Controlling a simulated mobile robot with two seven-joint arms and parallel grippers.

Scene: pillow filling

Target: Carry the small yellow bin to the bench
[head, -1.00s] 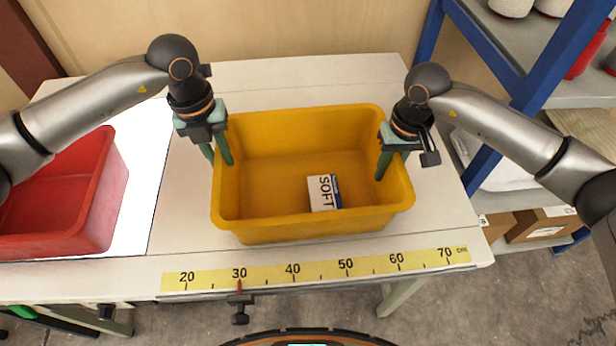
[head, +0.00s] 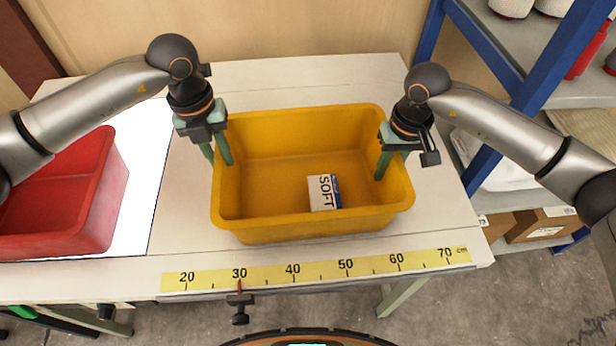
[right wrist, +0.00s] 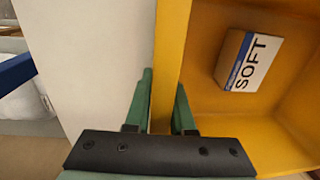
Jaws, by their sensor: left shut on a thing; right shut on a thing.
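The small yellow bin (head: 312,223) is upright at the bench (head: 180,230), above or on its top; I cannot tell if it touches. A small white and blue box marked SOFT (head: 321,194) lies inside it. My left gripper (head: 217,154) is shut on the bin's left wall. My right gripper (head: 387,165) is shut on the right wall. In the right wrist view, the green fingers of my right gripper (right wrist: 166,105) straddle the yellow wall (right wrist: 171,50), and the SOFT box (right wrist: 248,60) shows inside. The bin's underside is hidden.
A red bin (head: 95,190) stands on a white area at the bench's left. A yellow ruler strip (head: 320,269) runs along the front edge, with a small clamp (head: 239,305) near 30. A blue-framed shelf (head: 545,75) stands at the right. The bench behind the yellow bin is clear.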

